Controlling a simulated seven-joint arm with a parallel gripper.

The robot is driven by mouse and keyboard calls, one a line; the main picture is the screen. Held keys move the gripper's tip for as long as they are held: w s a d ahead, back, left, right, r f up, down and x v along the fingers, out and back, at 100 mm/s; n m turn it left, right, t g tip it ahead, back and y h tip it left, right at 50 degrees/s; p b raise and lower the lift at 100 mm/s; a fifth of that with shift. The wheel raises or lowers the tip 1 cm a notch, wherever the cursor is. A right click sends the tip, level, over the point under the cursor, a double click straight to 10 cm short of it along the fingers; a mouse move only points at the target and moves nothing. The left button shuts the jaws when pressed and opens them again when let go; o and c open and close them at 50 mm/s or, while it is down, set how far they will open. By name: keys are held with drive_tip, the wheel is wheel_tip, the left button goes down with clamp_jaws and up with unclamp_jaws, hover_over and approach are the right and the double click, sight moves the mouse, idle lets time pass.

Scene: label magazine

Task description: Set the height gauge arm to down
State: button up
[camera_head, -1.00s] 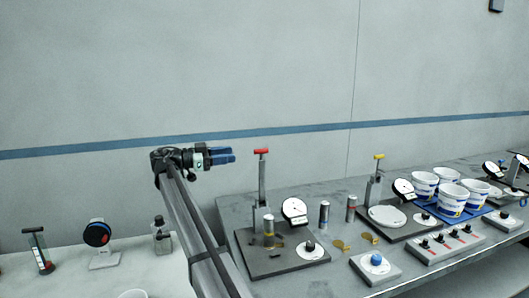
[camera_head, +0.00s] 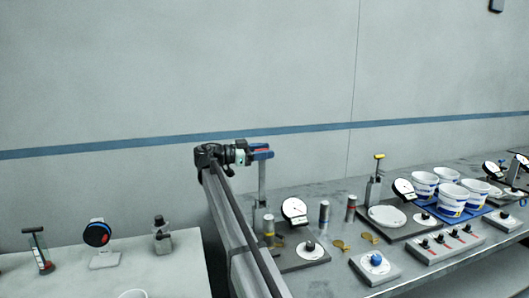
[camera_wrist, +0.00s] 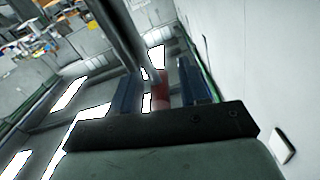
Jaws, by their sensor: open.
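The nearer gauge stand has a dark base plate (camera_head: 305,262), a white dial (camera_head: 294,208) and an upright grey lever (camera_head: 262,183) with a red crossbar handle. My gripper (camera_head: 262,151) is at the top of this lever, with its blue fingers level with the handle. In the wrist view, the red handle (camera_wrist: 160,92) shows between the two open fingers (camera_wrist: 160,84). I cannot tell whether either finger touches it. My arm hides the left part of the base plate.
A second gauge stand with a yellow-handled lever (camera_head: 379,157) is to the right. White-and-blue cups (camera_head: 452,200) stand behind a switch box (camera_head: 445,243). A blue-knob box (camera_head: 375,265) is at the front. A separate table (camera_head: 130,268) on the left holds a round dial (camera_head: 97,234).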

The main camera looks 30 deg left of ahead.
drive_tip(key=shift+w+d, duration=0.15)
drive_tip(key=shift+c, duration=0.3)
clamp_jaws()
idle(0.4)
